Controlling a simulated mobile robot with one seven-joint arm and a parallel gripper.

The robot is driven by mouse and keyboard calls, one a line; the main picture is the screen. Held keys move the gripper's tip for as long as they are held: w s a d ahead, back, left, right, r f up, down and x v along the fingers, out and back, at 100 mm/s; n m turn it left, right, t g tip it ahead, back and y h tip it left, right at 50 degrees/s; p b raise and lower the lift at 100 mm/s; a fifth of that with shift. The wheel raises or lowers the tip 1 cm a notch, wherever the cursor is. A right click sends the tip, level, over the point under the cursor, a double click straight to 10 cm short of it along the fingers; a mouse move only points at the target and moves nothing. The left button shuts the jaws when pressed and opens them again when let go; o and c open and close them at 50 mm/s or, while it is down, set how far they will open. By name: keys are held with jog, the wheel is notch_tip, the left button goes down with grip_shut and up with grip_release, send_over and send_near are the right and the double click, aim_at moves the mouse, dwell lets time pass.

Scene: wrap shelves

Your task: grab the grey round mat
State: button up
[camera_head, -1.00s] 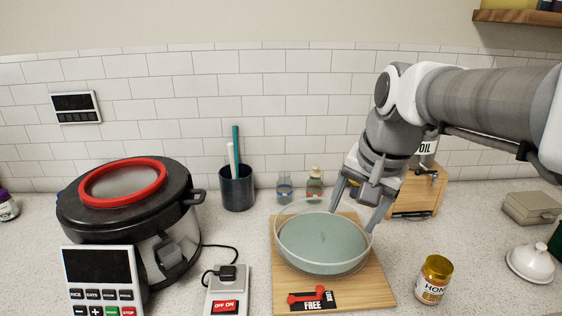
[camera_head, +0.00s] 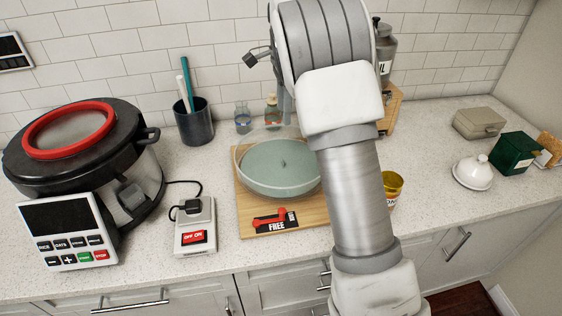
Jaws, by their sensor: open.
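A round grey-green disc (camera_head: 281,167) lies inside a clear round glass dish (camera_head: 240,172) on a wooden board (camera_head: 256,222). It is the only grey round flat thing that I see; I cannot tell for sure if it is the mat. My gripper (camera_head: 290,112) is open, over the back edge of the dish. One finger shows beside the small bottles; the rest is hidden behind my arm. I cannot tell if it touches the dish. My arm also covers the right side of the dish and board.
A large cooker with a red-rimmed lid (camera_head: 70,130) stands left, beside a switch box (camera_head: 195,228). A dark utensil cup (camera_head: 194,122) and small bottles (camera_head: 243,118) stand behind. A honey jar (camera_head: 393,184) is partly behind my arm. The counter right of it has free room.

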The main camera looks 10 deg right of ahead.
send_over(282, 160)
jog(key=f, duration=1.2)
jog(key=shift+s+d+f, duration=0.1)
jog(key=shift+s+f, duration=0.1)
jog(key=shift+f, duration=0.15)
jog(key=shift+w+f, duration=0.15)
jog(key=shift+f, duration=1.2)
jog(key=shift+w+f, duration=0.1)
jog(key=shift+f, duration=1.2)
grip_shut()
